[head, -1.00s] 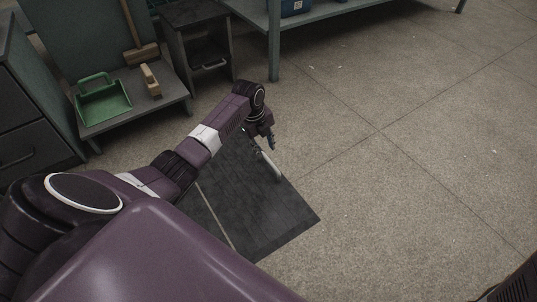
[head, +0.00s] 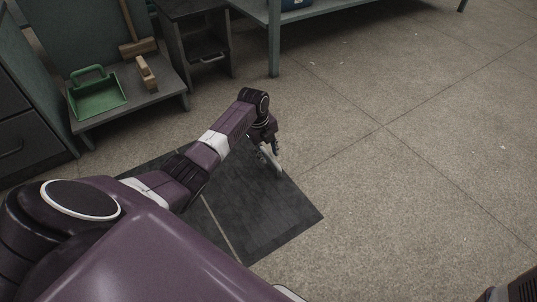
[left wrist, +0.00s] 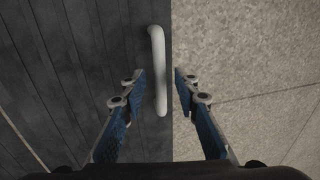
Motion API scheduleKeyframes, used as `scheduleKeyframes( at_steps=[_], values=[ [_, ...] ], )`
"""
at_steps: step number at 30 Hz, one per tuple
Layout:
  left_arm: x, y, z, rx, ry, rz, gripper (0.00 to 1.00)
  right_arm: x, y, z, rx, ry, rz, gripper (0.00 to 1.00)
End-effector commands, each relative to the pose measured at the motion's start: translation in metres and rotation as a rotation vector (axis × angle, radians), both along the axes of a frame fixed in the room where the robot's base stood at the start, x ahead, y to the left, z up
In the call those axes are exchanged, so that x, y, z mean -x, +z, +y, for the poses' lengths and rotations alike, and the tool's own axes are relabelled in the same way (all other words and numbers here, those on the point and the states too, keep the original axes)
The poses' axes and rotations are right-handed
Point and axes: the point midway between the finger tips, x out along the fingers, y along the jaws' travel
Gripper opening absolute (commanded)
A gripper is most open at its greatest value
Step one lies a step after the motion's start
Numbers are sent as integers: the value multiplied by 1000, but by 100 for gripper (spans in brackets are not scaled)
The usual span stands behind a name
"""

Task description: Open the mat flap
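The dark mat (head: 262,218) lies flat on the floor, with a thin light seam across it. A pale bar handle (head: 275,163) sits near its far right edge, partly hidden by my gripper in the head view. My left gripper (head: 269,152) reaches down to it. In the left wrist view the handle (left wrist: 157,80) lies along the mat's edge (left wrist: 100,60). My open left gripper (left wrist: 160,80) has one finger on each side of it, with gaps showing; whether the fingertips are down at the handle's height is hard to tell. My right gripper is not in view.
A dark cabinet (head: 205,55) and a table leg (head: 274,45) stand behind. The floor (head: 410,170) to the right is clear.

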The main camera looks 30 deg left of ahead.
Motion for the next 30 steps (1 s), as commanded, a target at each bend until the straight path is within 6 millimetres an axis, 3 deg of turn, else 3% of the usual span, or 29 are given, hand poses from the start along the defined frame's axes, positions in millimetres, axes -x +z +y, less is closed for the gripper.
scheduleKeyframes(
  at_steps=[4,12,23,30],
  values=[
    [0,0,0,0,0,0,26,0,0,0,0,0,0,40],
    [0,0,0,0,0,0,0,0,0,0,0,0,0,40],
    [0,1,0,0,0,0,0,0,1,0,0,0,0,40],
    [-3,18,3,17,1,-44,0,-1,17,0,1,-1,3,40]
  ],
)
